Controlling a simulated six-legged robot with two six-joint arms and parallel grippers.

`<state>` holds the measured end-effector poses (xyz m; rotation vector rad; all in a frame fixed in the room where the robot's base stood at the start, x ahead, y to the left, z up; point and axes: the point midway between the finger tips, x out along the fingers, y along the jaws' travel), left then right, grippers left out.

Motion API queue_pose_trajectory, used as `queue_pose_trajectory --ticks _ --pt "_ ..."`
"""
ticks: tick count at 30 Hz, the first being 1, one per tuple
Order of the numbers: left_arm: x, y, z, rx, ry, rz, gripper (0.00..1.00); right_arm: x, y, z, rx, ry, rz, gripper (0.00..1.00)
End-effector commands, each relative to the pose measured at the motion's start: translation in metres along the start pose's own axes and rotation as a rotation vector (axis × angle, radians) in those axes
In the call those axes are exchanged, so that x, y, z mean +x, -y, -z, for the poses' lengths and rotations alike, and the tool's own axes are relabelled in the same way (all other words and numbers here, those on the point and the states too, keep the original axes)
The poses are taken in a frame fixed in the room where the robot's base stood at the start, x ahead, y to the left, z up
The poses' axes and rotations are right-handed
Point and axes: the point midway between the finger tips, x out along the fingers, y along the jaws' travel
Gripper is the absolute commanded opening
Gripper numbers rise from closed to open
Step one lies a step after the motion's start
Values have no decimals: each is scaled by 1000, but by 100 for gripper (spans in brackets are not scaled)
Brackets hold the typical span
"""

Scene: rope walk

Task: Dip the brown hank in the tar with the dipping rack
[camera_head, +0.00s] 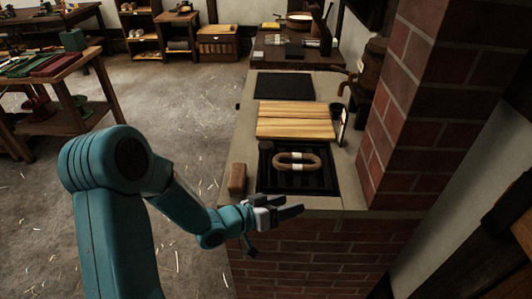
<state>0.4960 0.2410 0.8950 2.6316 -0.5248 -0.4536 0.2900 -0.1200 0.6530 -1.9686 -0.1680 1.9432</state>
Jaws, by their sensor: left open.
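The brown hank (312,160), an oval loop with a pale band across it, lies flat on the black dipping rack (299,184). The rack is a dark slatted frame set in the near end of the counter top. Any tar under it cannot be made out. My left gripper (292,208) is open and empty at the counter's near edge. It is just in front of the rack, on the near side of the hank and apart from it. My right gripper is not in view.
A brown block (237,179) stands left of the rack. A slatted wooden board (296,121) and a black slab (284,86) lie behind it. A brick pillar (429,100) bounds the right side. A table (62,67) stands far left; the floor between is open.

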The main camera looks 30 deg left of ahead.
Motion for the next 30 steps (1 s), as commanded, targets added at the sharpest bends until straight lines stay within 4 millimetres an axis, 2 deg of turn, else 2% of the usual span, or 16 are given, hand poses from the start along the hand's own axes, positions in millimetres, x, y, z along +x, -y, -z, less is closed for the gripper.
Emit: queue_pose_trajectory --ticks 1,3,6,9,13,16,20,30 --pt "-16 18 18 65 -77 0 68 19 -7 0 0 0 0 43" --pt "-47 32 48 170 -166 -1 68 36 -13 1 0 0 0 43" --pt "-94 47 76 313 -241 33 68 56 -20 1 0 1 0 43" --pt "-129 58 88 404 -268 91 68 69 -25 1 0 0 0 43" --pt "-150 66 97 455 -279 147 68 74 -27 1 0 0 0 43" --pt "-147 66 102 463 -281 153 68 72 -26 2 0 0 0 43" --pt "-124 67 109 460 -279 148 68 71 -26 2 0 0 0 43" --pt "-47 74 133 459 -278 149 68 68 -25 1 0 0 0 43"
